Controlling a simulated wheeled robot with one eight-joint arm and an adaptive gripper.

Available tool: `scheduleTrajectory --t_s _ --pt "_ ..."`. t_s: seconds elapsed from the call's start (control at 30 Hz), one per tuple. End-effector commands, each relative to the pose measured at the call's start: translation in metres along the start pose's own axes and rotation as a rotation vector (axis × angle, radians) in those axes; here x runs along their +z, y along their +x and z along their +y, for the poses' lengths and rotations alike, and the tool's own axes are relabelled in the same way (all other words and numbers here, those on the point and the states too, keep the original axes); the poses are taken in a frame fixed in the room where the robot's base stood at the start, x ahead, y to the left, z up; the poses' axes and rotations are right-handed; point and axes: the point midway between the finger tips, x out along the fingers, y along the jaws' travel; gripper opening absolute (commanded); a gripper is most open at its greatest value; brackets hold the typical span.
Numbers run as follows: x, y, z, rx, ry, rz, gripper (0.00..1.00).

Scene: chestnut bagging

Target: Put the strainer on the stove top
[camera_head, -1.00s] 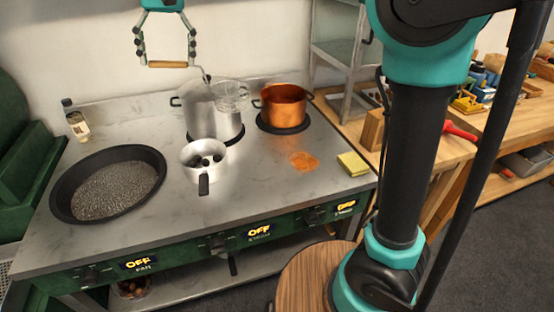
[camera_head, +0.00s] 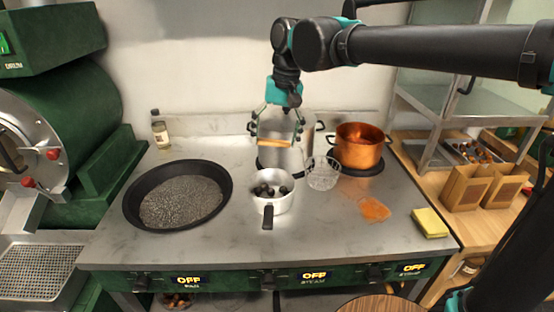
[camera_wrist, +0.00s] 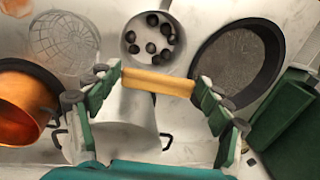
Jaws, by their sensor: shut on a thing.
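The strainer (camera_head: 323,174) is a wire mesh basket with a wooden handle. My gripper (camera_head: 275,141) is shut on that handle, in front of the tall steel pot. The basket hangs to the right of my fingers, in front of the gap between the steel pot and the copper pot. In the wrist view the handle lies between my fingertips (camera_wrist: 158,82), and the basket (camera_wrist: 66,42) shows at upper left. I cannot tell whether the basket touches the stove top (camera_head: 330,225) or is just above it.
A saucepan of dark chestnuts (camera_head: 272,205) stands in front of my gripper. A black pan of grey grains (camera_head: 128,212) is at left. The steel pot (camera_head: 275,160) and copper pot (camera_head: 358,148) stand behind. An orange spill (camera_head: 374,209) and yellow sponge (camera_head: 430,222) lie at right.

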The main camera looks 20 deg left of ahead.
Motion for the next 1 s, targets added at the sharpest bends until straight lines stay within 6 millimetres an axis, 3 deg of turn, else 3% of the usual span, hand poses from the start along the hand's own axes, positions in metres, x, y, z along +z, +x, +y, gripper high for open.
scheduleTrajectory --t_s 0.1,0.37,0.6,0.97,1.0 --pt "0.000 0.018 0.003 0.000 0.000 0.000 0.30" --pt "0.000 0.035 0.005 0.000 0.000 0.000 0.30" --pt "0.000 0.064 0.010 0.000 0.000 0.000 0.30" --pt "0.000 0.067 0.010 0.000 0.000 0.000 0.30" --pt "0.000 0.067 0.010 0.000 0.000 0.000 0.82"
